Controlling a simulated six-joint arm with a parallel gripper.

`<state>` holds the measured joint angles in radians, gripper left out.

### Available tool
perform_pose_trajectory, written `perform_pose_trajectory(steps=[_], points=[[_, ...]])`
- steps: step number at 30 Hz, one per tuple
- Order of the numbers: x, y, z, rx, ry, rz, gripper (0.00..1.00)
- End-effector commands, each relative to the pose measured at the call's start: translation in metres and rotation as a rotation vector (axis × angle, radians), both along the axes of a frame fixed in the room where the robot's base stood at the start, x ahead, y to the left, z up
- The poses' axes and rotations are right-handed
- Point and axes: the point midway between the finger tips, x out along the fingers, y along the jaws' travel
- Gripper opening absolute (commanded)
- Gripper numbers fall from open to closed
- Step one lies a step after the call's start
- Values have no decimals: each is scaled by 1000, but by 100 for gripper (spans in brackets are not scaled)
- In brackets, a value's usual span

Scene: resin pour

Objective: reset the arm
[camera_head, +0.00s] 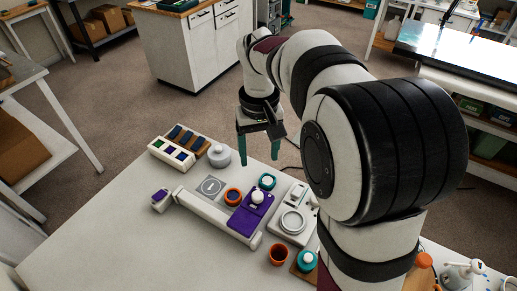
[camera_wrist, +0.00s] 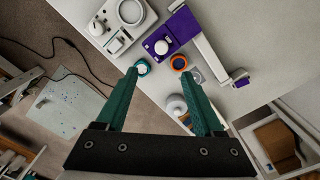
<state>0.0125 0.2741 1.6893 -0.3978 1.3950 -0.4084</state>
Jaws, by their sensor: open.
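A purple block with a white knob (camera_head: 250,213) stands on the table, joined to or touching a long white bar (camera_head: 213,214). A teal ring-shaped item (camera_head: 267,181) and an orange-rimmed cup (camera_head: 233,197) stand near it. My gripper touches none of them.
A white device with a round plate (camera_head: 292,222), an orange cup (camera_head: 278,255) and a teal-topped jar (camera_head: 306,261) stand near my arm. A white strip with coloured squares (camera_head: 171,153) and a grey domed item (camera_head: 219,156) are at the far left. The table's front left is clear.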

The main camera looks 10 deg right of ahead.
Motion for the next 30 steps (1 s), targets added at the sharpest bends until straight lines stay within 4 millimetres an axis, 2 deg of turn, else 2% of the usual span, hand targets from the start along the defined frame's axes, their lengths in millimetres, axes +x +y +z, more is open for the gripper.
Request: perform_pose_trajectory(steps=[5, 7, 8, 11, 12, 15, 18, 22, 30], points=[[0, 0, 0, 0, 0, 0, 69], [-9, 2, 3, 6, -1, -17, 69], [-21, 3, 7, 13, -1, -36, 69], [-89, 14, 18, 53, 6, -159, 69], [-120, 19, 18, 73, 11, -218, 69], [-189, 29, 7, 115, 29, -351, 69], [-233, 36, -9, 140, 47, -442, 69], [-252, 39, -18, 151, 56, -484, 69], [-252, 39, -18, 151, 57, -483, 69]])
